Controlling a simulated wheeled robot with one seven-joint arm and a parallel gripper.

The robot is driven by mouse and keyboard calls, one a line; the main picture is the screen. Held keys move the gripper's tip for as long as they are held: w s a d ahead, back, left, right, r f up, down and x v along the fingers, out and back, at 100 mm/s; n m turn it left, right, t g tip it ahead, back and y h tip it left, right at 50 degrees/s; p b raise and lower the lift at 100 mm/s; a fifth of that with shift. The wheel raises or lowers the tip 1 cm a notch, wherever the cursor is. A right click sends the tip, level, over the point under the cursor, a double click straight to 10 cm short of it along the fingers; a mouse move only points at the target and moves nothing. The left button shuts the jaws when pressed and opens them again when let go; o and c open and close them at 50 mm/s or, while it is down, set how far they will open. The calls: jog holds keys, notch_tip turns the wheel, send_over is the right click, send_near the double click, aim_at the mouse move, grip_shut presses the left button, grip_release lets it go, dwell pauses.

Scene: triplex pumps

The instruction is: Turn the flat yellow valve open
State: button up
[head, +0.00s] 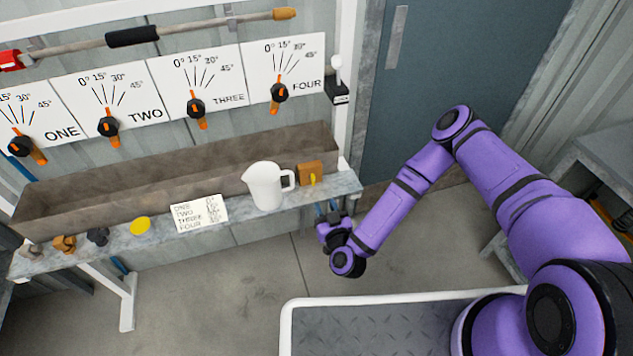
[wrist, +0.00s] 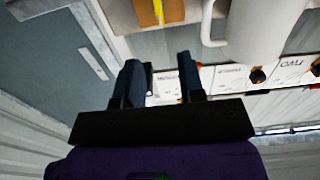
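A small brown-orange block (head: 310,172) sits at the right end of the grey shelf, with a narrow yellow piece (head: 313,179) on its front. This is the likely flat yellow valve. Both show at the top of the wrist view, the block (wrist: 170,12) and the yellow piece (wrist: 158,10). My gripper (head: 327,212) is just below and in front of the shelf edge, near the block and apart from it. In the wrist view my gripper (wrist: 160,62) has its two dark fingers spread with nothing between them. How far the yellow piece is turned is hard to tell.
A white pitcher (head: 265,186) stands close left of the block. Dials with orange pointers hang above the trough (head: 170,170). The floor before the shelf is clear.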

aim_at(314, 180)
jog(key=x, duration=1)
jog(key=shift+w, duration=0.35)
grip_shut()
